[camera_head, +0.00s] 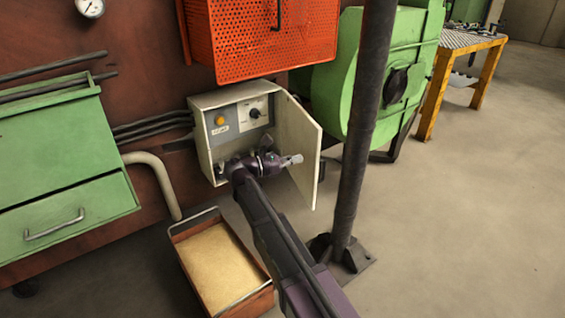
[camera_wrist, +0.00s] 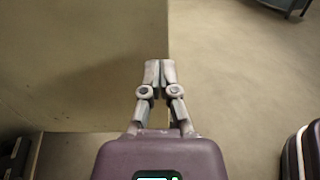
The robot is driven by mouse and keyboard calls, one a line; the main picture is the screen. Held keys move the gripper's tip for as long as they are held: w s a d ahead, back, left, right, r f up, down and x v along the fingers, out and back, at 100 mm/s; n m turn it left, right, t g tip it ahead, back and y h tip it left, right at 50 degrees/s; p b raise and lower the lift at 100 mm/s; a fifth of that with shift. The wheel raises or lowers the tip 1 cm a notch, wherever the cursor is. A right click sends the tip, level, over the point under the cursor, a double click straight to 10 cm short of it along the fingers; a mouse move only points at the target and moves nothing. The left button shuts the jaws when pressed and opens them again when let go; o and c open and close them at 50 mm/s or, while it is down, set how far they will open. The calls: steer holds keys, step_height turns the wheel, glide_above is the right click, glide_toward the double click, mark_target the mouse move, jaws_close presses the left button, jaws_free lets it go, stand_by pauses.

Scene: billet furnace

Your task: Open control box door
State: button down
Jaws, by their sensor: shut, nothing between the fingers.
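The control box (camera_head: 203,150) is a pale box on the brown wall. Its door (camera_head: 300,145) is hinged on the right and stands open, swung outward. Inside show a yellow button and a black knob on a grey and white panel. My gripper (camera_head: 296,159) is in front of the box, its fingers pointing right, over the inner face of the door. In the wrist view my gripper (camera_wrist: 160,72) is shut and empty, its tips at the edge of a pale panel (camera_wrist: 80,60), which looks like the door. I cannot tell whether they touch it.
A dark post (camera_head: 358,140) stands just right of the door. A tray of sand-coloured material (camera_head: 265,294) lies on the floor below the box. An orange perforated guard (camera_head: 250,45) hangs above. A green drawer unit (camera_head: 60,170) is at left, and a green machine (camera_head: 335,95) behind the post.

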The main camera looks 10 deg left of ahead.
mark_target(315, 155)
steer(key=shift+x, duration=2.05)
